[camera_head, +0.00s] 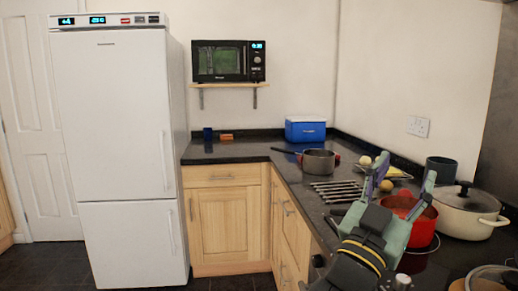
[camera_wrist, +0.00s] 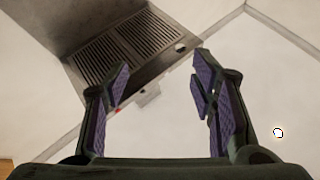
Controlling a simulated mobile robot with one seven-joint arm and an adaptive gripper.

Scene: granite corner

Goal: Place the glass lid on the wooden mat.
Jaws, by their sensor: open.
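My gripper (camera_head: 402,184) is raised over the right-hand counter, open and empty, with its fingers pointing up. In the wrist view its two purple-padded fingers (camera_wrist: 158,88) stand apart with nothing between them. A glass lid with a dark knob (camera_head: 466,190) sits on a cream pot to the right of my gripper. Another clear, round lid-like rim (camera_head: 495,276) shows at the bottom right corner, cut off by the frame. I cannot make out a wooden mat for certain; a small tan edge shows beside that rim.
A red pot (camera_head: 405,207) stands behind my gripper. A grey saucepan (camera_head: 318,162), a slatted rack (camera_head: 337,191) and a blue box (camera_head: 305,129) are farther back on the dark counter. The wrist view faces a range hood (camera_wrist: 130,52) and pale walls.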

